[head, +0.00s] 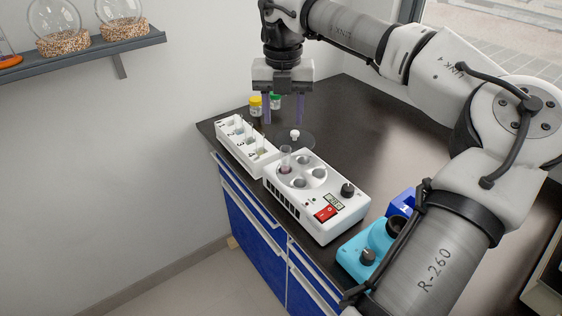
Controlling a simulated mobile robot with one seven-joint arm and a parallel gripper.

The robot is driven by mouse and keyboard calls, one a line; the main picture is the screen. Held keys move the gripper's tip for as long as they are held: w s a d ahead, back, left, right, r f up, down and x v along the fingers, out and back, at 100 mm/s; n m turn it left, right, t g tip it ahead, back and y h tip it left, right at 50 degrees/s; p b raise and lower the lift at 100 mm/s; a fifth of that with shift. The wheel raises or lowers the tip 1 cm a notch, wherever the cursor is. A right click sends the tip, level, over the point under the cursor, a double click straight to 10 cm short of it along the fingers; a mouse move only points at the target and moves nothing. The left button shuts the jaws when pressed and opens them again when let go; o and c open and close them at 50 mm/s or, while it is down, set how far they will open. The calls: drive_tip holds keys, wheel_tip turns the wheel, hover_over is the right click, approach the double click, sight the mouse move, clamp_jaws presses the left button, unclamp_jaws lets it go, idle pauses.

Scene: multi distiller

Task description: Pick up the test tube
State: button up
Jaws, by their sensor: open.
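A small clear test tube (286,158) stands upright in the left hole of the white heating device (318,212), with its upper part showing above the rim. My gripper (284,122) is open and empty, pointing down, its two purple fingers apart. In the picture it is above and slightly left of the tube, near the back of the bench and next to the small jars. Its exact height above the bench is hard to tell. The lower part of the tube is hidden in the device.
A white numbered rack (245,147) stands left of the device. Jars with a yellow lid (256,101) and a green lid (276,101) stand behind. A round dark plate (308,136) with a white knob lies near them. A turquoise device (366,250) is at front right. The bench's back right is clear.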

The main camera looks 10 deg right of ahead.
sight(286, 149)
wheel_tip(286, 149, down, 7)
drive_tip(key=shift+w+d+f+p, duration=0.15)
drive_tip(key=shift+f+p, duration=0.35)
drive_tip(key=shift+f, duration=0.9)
drive_tip(key=shift+s+d+f+p, duration=0.15)
drive_tip(key=shift+f+p, duration=0.35)
drive_tip(key=shift+f, duration=0.85)
drive_tip(key=shift+w, duration=0.1)
clamp_jaws()
